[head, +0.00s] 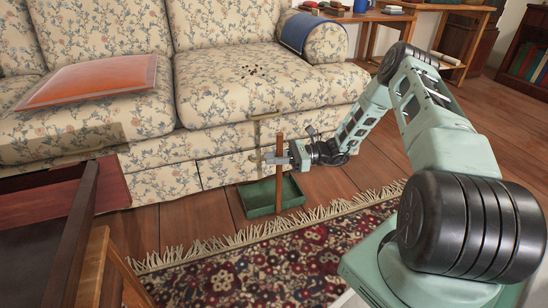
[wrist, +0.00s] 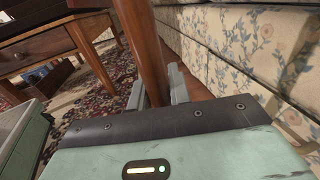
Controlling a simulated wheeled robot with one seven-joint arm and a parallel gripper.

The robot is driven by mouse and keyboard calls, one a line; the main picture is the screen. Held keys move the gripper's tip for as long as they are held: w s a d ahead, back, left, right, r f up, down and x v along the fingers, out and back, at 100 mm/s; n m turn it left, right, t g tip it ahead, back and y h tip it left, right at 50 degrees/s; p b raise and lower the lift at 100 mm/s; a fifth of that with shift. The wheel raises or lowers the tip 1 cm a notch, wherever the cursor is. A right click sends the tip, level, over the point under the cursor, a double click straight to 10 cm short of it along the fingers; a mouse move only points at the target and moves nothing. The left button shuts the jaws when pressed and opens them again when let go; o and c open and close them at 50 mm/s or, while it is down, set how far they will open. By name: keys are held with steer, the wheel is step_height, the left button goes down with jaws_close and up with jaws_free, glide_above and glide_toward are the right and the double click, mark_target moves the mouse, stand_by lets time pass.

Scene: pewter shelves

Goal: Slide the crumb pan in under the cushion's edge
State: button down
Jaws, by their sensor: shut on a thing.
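The crumb pan is a shallow green tray (head: 258,210) with a tall wooden handle (head: 280,178), low in front of the sofa at the fringed rug's edge. I cannot tell whether it touches the floor. My gripper (head: 281,159) is shut on the upper part of the handle, which stands nearly upright. In the wrist view the handle (wrist: 148,45) runs between my two fingers (wrist: 157,92); the tray is hidden there. The flowered right seat cushion (head: 225,98) lies above and behind the pan. Dark crumbs (head: 262,71) are scattered on its top. The pan is apart from the cushion's edge.
An orange pillow (head: 95,80) lies on the left seat. A blue cloth (head: 307,33) hangs over the sofa arm. A dark wooden table (head: 60,215) stands close at left. A patterned rug (head: 290,260) covers the front floor. Bare boards (head: 345,180) lie right of the pan.

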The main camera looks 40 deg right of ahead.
steer(key=shift+f, duration=0.1)
steer(key=c, duration=1.2)
jaws_free()
steer(key=shift+c, duration=0.2)
steer(key=shift+o, duration=0.2)
steer(key=shift+f, duration=0.1)
steer(key=shift+d, duration=0.15)
steer(key=p+v, duration=0.6)
steer(key=v, duration=1.1)
steer(key=shift+s, duration=0.1)
